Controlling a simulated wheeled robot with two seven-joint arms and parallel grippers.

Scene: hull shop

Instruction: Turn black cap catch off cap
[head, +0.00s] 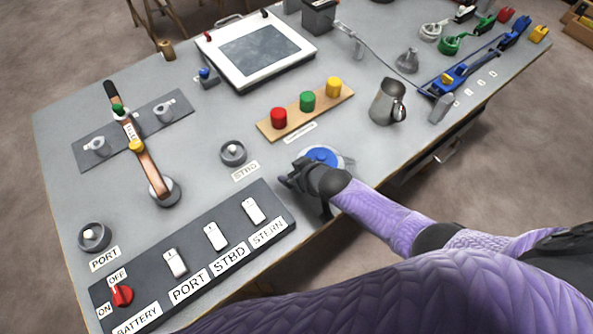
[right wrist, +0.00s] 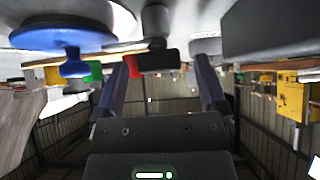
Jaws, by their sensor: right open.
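A blue cap (head: 322,156) sits in a pale metal ring on the bench's near edge, and it also shows at upper left in the right wrist view (right wrist: 62,38). A small black block (right wrist: 157,62), which looks like the black cap catch, shows beside the cap in that view. My right gripper (head: 289,180) is low over the bench, just left of the cap. In the right wrist view its two fingers (right wrist: 162,84) are apart, with the black block between or just beyond their tips; I cannot tell if they touch it. The gripper hides the catch in the head view. My left gripper is not seen.
A black switch panel (head: 195,236) lies left of the gripper, and a grey STBD knob (head: 233,152) stands close by. A wooden strip with coloured buttons (head: 307,110) lies behind, and a metal jug (head: 387,101) stands to the right. Bench between them is clear.

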